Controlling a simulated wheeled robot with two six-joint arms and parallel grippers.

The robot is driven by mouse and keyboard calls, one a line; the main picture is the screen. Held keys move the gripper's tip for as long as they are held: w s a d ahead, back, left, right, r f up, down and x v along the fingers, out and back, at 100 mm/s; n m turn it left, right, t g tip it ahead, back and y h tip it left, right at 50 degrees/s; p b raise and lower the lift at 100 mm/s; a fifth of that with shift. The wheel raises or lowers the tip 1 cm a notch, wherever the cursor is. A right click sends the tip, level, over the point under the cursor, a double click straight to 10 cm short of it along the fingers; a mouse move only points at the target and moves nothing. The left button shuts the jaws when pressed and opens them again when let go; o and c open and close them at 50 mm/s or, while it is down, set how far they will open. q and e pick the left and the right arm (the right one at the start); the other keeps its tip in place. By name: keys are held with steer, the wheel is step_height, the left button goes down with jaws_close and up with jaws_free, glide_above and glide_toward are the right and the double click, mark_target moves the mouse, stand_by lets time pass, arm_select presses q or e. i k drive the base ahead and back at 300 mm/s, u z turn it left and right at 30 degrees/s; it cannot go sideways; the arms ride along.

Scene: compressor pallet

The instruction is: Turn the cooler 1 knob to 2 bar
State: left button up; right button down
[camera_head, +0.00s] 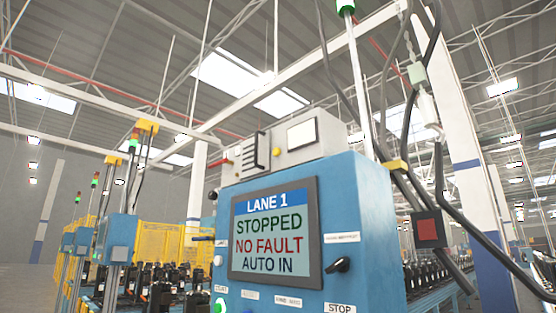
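No knob that I can read as cooler 1 and no bar scale shows in the head view. A blue control cabinet (372,215) stands close in front. Its screen (272,235) reads "LANE 1, STOPPED, NO FAULT, AUTO IN". A black rotary knob (339,265) sits on the cabinet front, right of the screen. The small label (342,238) above it is too small to read, so I cannot tell what it sets. Neither of my grippers is in view.
A label reading "STOP" (340,308) and a green-lit button (220,305) sit at the cabinet's lower edge. A dark box with a red face (428,230) and black cables hang at the right. Yellow fencing (158,243) and lines of dark compressors (172,298) stand behind at the left.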

mark_target(213, 196)
steer(key=k, duration=0.2)
steer(key=u, duration=1.85)
steer(key=i, duration=1.05)
steer(key=z, duration=1.95)
steer(key=k, duration=0.45)
steer(key=u, duration=0.6)
steer(key=i, duration=0.35)
steer(key=z, duration=0.15)
